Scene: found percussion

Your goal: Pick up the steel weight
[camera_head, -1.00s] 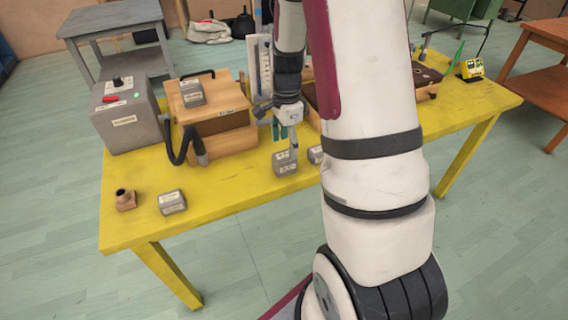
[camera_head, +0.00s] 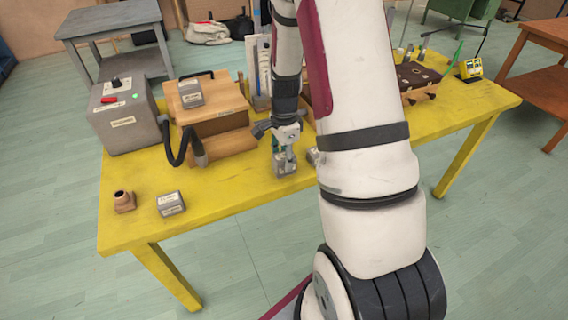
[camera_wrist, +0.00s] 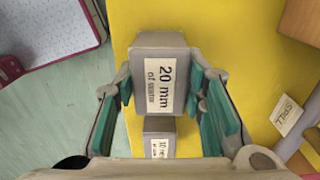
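Several look-alike grey blocks with white labels stand on the yellow table; I cannot tell by material which is steel. My gripper (camera_head: 284,146) points down over one grey block (camera_head: 284,164) near the table's middle. In the wrist view this block (camera_wrist: 152,88) reads "20 mm" and lies between the green-padded fingers of my gripper (camera_wrist: 160,85). The fingers are spread on both its sides; firm contact does not show. A second, smaller-looking block (camera_wrist: 158,127) with a "10 mm" label shows below it.
A grey block (camera_head: 170,203) and a small brown fitting (camera_head: 124,201) stand at the table's left. A wooden box (camera_head: 228,140) carries another grey block (camera_head: 191,93). A grey control box (camera_head: 125,120) with a black hose stands beside it.

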